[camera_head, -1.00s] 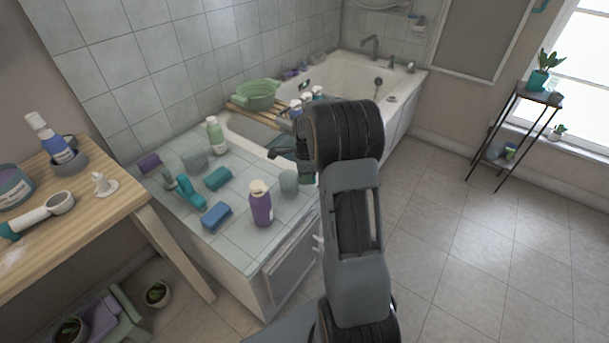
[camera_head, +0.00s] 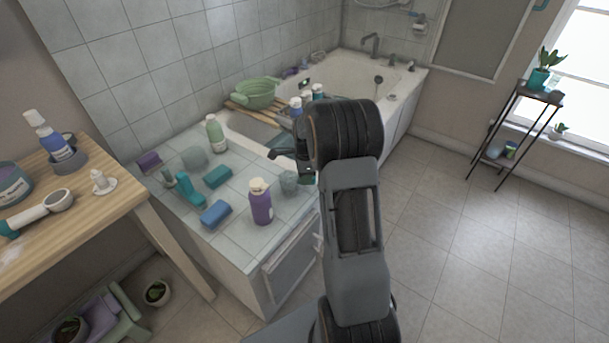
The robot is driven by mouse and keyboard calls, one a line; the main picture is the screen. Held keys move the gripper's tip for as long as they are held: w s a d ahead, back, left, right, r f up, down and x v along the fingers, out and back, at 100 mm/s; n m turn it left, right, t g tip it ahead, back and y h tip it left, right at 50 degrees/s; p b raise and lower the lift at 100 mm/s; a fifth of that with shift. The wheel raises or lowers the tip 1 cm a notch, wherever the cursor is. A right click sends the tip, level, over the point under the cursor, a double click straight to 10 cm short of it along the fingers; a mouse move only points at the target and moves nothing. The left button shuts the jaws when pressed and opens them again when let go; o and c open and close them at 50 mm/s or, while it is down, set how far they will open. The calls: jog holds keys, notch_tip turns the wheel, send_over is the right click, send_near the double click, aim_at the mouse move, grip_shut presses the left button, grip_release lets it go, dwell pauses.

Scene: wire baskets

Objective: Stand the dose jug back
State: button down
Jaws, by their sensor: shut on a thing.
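The dose jug appears to be the small grey-green cup (camera_head: 289,183) at the right end of the tiled ledge, beside the purple bottle (camera_head: 261,202). It looks about upright, low at the ledge surface; I cannot tell whether its base touches the tiles. My gripper (camera_head: 292,160) is at the jug, just behind and above it, and is shut on it. My own wrist hides most of the fingers and the exact grip.
The tiled ledge (camera_head: 240,240) also holds a blue sponge (camera_head: 215,214), teal blocks, a green bottle (camera_head: 216,134) and a grey rounded item (camera_head: 194,157). Behind is the bathtub (camera_head: 345,75) with bottles and a green basket (camera_head: 258,94).

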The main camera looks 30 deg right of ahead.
jog(key=shift+f, duration=0.1)
jog(key=c, duration=0.8)
grip_release()
jog(key=c, duration=0.3)
jog(key=shift+c, duration=0.2)
jog(key=shift+r, duration=0.2)
jog(key=shift+d+r+p, duration=0.15)
jog(key=shift+r+p, duration=3.35)
jog(key=shift+r, duration=0.6)
